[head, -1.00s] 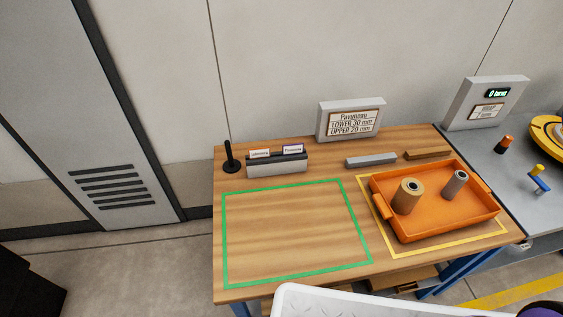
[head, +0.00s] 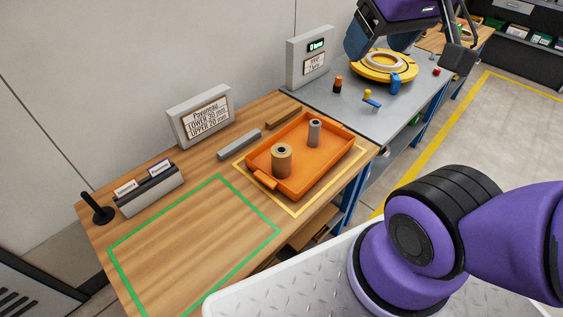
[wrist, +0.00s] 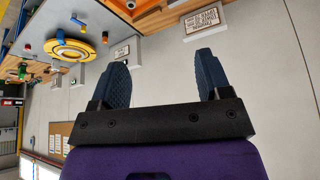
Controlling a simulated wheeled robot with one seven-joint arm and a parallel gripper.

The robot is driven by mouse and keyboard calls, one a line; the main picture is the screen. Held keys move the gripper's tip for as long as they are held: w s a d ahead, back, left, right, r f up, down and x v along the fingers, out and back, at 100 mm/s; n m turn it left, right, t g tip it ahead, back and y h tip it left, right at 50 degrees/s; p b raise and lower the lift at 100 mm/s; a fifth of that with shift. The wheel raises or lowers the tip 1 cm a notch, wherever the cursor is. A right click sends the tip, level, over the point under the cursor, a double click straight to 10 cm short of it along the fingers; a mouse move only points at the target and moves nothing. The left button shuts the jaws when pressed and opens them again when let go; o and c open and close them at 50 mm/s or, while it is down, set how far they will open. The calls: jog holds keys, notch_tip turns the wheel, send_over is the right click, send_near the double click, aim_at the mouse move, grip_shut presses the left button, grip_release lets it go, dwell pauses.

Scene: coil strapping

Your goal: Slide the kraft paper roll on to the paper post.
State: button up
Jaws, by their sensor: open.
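The kraft paper roll (head: 282,161), a tan upright cylinder with a dark core hole, stands in the orange tray (head: 262,181) in the head view. A slimmer grey roll (head: 314,132) stands behind it to the right. A thin black post (head: 92,206) on a round base, which looks like the paper post, stands bare at the table's left end. My gripper (wrist: 162,72) shows in the wrist view with its two dark blue fingers wide apart and nothing between them. It is away from the kraft paper roll.
A green-outlined area (head: 195,237) of the wooden table is clear. A grey label holder (head: 150,191), a grey bar (head: 239,145) and a sign (head: 200,117) stand near the back. The grey bench (head: 325,98) to the right carries a yellow turntable (head: 384,66) and small handles.

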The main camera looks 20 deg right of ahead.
jog(key=shift+o, duration=0.4)
jog(key=o, duration=0.3)
jog(key=shift+o, duration=0.8)
jog(key=shift+w+f, duration=0.1)
jog(key=shift+w, duration=0.3)
jog(key=n+g, duration=0.2)
jog(key=g, duration=0.3)
send_over(281, 156)
jog(key=w+d, duration=0.1)
jog(key=w, duration=0.2)
notch_tip(281, 156, down, 36)
jog(key=f, duration=0.6)
jog(key=shift+s+f, duration=0.1)
jog(key=shift+s, duration=0.1)
jog(key=shift+d+f, duration=0.2)
jog(key=shift+f, duration=2.55)
